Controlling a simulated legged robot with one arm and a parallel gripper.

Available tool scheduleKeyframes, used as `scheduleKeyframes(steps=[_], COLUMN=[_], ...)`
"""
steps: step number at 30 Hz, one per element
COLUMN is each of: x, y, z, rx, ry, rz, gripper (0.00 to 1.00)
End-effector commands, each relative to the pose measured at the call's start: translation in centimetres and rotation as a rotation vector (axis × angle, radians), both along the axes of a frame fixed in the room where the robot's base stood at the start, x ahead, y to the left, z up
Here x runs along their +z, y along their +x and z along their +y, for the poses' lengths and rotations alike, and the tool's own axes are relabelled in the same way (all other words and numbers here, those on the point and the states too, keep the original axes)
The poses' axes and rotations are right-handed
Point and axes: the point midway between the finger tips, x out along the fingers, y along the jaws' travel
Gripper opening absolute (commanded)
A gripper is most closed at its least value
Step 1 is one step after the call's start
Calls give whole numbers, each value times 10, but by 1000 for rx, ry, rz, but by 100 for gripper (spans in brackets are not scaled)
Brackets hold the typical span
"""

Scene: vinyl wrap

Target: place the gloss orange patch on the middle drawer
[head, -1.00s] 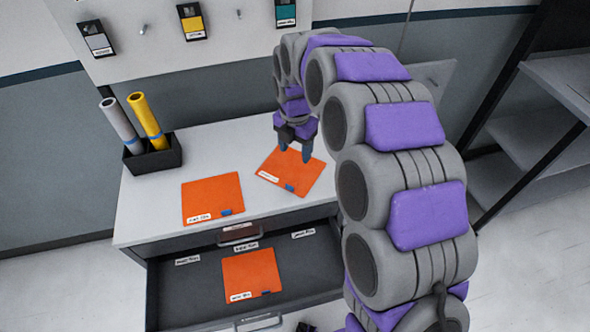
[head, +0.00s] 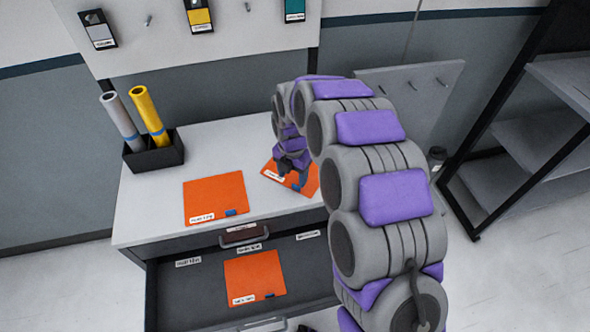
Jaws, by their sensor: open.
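Three orange patches with white labels and small blue tabs are in the head view. One patch (head: 214,197) lies flat on the left of the cabinet top. A second patch (head: 309,181) lies tilted at the right of the top, partly hidden by my gripper. A third patch (head: 254,274) lies in the open drawer (head: 193,292). The label print is too small to tell which patch is gloss. My gripper (head: 291,179) is open, pointing down at the second patch; I cannot tell whether it touches it.
A black holder (head: 153,158) with a grey roll and a yellow roll stands at the top's back left. A shut drawer front with a handle (head: 243,236) is above the open drawer. White labels lie along the drawer's back. A dark shelf rack (head: 540,120) stands at right.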

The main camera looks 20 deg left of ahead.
Motion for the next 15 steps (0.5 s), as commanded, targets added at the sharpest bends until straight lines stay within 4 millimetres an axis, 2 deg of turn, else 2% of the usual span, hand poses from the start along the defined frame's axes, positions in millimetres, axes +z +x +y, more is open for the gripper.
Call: scheduleKeyframes(steps=[10,15], x=[-41,-48], y=[5,5], z=[-9,-3], rx=[-2,-1], ry=[9,4], rz=[1,0], gripper=[62,62])
